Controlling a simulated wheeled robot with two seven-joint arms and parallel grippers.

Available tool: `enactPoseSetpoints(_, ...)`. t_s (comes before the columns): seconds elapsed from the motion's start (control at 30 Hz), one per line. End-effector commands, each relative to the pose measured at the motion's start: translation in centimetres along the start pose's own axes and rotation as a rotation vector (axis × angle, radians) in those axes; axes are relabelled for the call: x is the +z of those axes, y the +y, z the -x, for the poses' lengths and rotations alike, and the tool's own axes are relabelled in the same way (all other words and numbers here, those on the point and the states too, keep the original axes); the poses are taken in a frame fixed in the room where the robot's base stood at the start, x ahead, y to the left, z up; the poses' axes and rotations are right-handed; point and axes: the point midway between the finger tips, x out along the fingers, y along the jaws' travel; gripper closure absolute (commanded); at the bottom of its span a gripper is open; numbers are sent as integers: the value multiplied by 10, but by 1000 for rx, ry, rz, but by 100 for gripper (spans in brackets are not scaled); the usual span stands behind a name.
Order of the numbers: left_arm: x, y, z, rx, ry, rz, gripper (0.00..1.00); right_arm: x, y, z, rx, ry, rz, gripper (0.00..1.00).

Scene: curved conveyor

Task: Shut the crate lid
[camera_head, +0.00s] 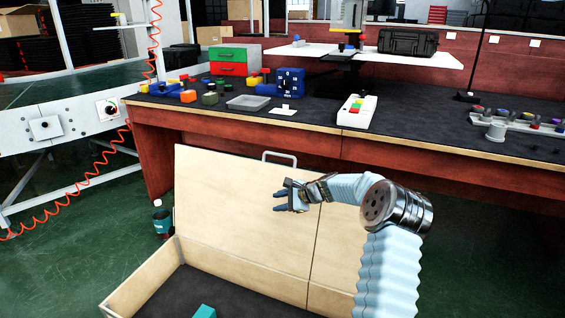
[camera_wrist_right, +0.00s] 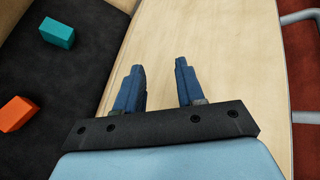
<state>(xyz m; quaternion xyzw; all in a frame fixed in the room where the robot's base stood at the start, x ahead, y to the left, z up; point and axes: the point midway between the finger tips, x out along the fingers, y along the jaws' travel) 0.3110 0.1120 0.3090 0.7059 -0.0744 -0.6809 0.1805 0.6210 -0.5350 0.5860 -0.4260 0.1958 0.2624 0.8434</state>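The wooden crate (camera_head: 146,284) stands open on the floor in front of the workbench, with a dark bottom inside. Its pale wooden lid (camera_head: 222,200) is raised and leans back, with a metal handle (camera_head: 280,156) at its top edge. My right gripper (camera_head: 279,201) is in front of the lid's inner face, fingers pointing left. In the right wrist view its two blue fingers (camera_wrist_right: 158,88) are apart with nothing between them, over the lid's wood. Whether they touch it I cannot tell. My left gripper is not in view.
Inside the crate lie a teal block (camera_wrist_right: 57,33) and an orange block (camera_wrist_right: 17,113). A bottle (camera_head: 161,218) stands on the floor left of the lid. The red-fronted workbench (camera_head: 155,150) is close behind the lid.

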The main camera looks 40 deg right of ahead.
Motion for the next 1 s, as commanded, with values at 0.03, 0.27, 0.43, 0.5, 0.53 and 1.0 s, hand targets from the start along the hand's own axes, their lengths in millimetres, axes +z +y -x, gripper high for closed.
enactPoseSetpoints(0.03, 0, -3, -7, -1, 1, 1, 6, -12, -35, 34, -85, -15, -47, 62)
enactPoseSetpoints(0.27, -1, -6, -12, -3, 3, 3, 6, -12, -115, 135, -278, -108, -138, 62)
enactPoseSetpoints(0.43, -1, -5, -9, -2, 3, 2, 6, -7, -127, 137, -295, -124, -144, 62)
enactPoseSetpoints(0.5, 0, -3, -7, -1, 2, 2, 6, -6, -130, 126, -295, -124, -144, 62)
enactPoseSetpoints(0.53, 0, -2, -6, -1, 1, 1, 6, -5, -132, 120, -294, -125, -144, 62)
enactPoseSetpoints(1.0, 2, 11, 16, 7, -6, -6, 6, 3, -160, 28, -294, -120, -143, 62)
